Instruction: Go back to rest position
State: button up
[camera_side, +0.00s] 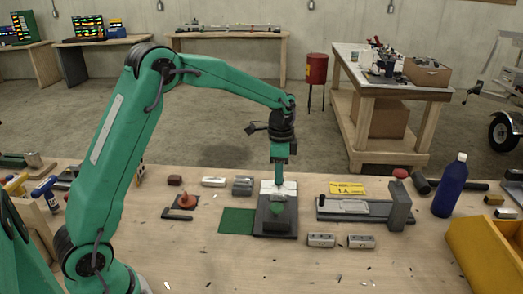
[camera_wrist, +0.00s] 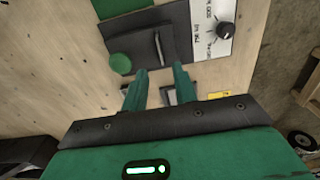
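My gripper (camera_side: 279,182) is at the end of my green arm, pointing down over a dark fixture plate (camera_side: 279,229) on the wooden bench. In the wrist view my two green fingers (camera_wrist: 160,82) are apart, with no object visible between them. Beyond the fingertips, the dark plate shows in the wrist view (camera_wrist: 137,33) with a round green piece (camera_wrist: 121,64), an upright dark piece, and a white panel (camera_wrist: 214,30) with handwriting and a black knob (camera_wrist: 226,30). I cannot tell whether the fingers touch the fixture.
A green mat (camera_side: 236,221) lies left of the plate. A vise-like fixture (camera_side: 398,205), a blue bottle (camera_side: 450,185) and a yellow bin (camera_side: 490,255) stand farther right. The front middle bench is mostly clear.

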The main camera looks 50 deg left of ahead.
jog(key=shift+r, duration=0.1)
dwell(0.4)
jog(key=s+d+r+n+t, duration=0.2)
jog(key=s+r+n+t, duration=0.15)
jog(key=s+r, duration=0.8)
jog(key=s+d+n+t, duration=0.1)
jog(key=s+n, duration=0.4)
jog(key=s, duration=1.1)
jog(key=shift+s+d+r+t, duration=0.2)
jog(key=shift+r+t, duration=0.1)
jog(key=shift+t, duration=0.25)
jog(key=shift+n, duration=0.25)
